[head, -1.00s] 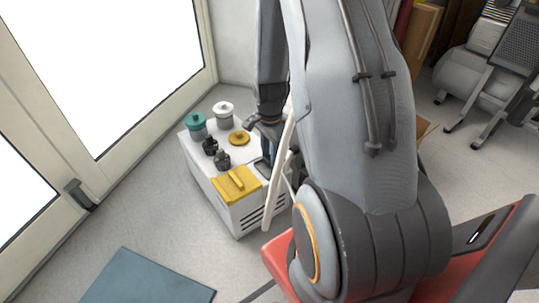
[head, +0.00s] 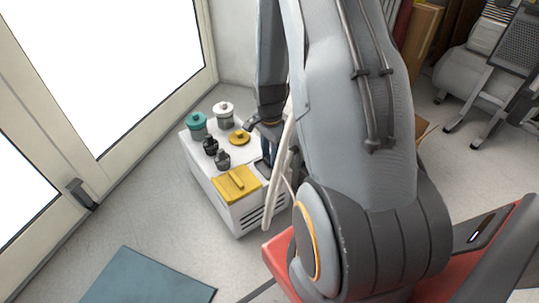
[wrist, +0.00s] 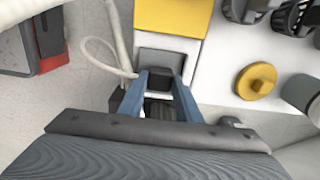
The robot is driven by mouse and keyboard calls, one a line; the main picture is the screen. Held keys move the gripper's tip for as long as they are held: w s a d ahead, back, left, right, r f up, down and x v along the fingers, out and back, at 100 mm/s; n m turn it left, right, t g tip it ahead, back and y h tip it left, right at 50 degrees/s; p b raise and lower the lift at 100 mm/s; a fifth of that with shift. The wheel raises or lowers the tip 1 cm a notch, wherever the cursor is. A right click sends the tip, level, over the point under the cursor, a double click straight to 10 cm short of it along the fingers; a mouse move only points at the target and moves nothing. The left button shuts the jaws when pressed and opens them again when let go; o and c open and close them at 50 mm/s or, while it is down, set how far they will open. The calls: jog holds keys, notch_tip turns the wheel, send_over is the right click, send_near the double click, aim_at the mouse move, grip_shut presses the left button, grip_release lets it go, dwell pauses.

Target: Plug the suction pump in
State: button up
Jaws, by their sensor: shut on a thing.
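A white cabinet (head: 225,188) with knobs and fittings on its top stands on the floor in the head view. My gripper (wrist: 160,80) is over its top near the right edge, pointing down, and also shows in the head view (head: 266,160). Its blue fingers are shut on a grey block, apparently the plug (wrist: 160,62). A thin white cable (wrist: 98,58) loops to the left of the fingers and ends beside the block. The underside of the block and any socket under it are hidden, so I cannot tell whether it is seated.
A yellow panel (head: 237,184), a round yellow knob (head: 239,138), black fittings (head: 222,158) and teal (head: 197,122) and white (head: 224,114) capped jars crowd the cabinet top. A glazed door (head: 100,80) stands at left. Floor in front is mostly clear, with a teal mat (head: 150,280).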

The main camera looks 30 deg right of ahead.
jog(key=shift+f, duration=0.4)
jog(key=o, duration=1.1)
notch_tip(320, 180, up, 8)
jog(key=p, duration=0.3)
jog(key=shift+f, duration=0.1)
